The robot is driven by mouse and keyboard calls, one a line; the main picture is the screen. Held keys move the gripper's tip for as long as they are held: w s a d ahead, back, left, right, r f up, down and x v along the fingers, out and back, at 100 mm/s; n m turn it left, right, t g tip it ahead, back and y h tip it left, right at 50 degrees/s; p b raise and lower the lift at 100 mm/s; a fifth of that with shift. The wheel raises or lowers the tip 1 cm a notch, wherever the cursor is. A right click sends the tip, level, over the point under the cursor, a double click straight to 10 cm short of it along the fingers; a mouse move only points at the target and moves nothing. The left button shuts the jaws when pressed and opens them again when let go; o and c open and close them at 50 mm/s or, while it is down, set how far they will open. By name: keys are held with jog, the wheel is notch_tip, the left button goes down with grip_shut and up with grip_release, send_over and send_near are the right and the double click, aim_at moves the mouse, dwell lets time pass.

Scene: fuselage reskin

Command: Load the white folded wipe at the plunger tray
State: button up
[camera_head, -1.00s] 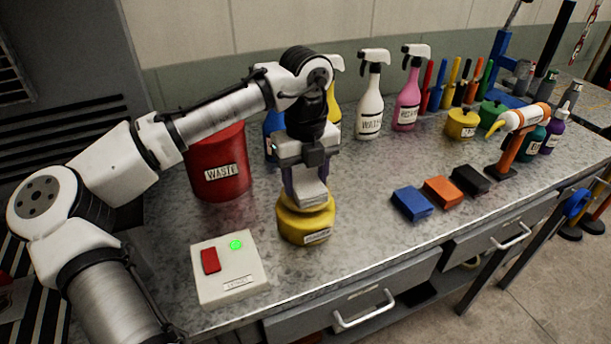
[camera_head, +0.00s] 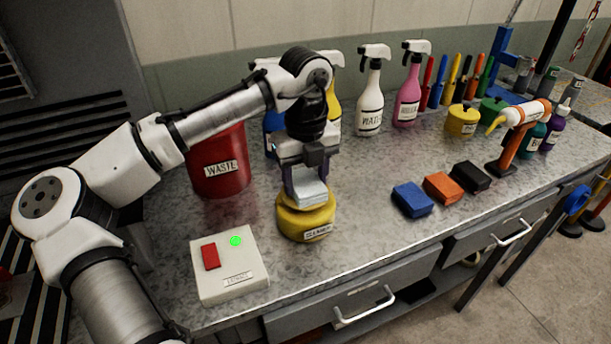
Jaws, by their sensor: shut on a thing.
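My gripper (camera_head: 304,176) is shut on the white folded wipe (camera_head: 309,192) and points down. The wipe is right over the top of a round yellow plunger can (camera_head: 306,224), which stands on the bench with a label on its front. The can's tray top is mostly hidden behind the wipe and the fingers. I cannot tell whether the wipe touches the tray or hangs just above it.
A red waste bin (camera_head: 218,166) stands behind left. A white switch box (camera_head: 229,267) with a lit green light is at front left. Spray bottles (camera_head: 369,95) stand behind. Blue, orange and black blocks (camera_head: 412,199) lie right, with clear bench between them and the can.

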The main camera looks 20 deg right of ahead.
aim_at(306, 181)
notch_tip(306, 181, up, 7)
jog(key=p, duration=0.7)
dwell(0.3)
dwell(0.6)
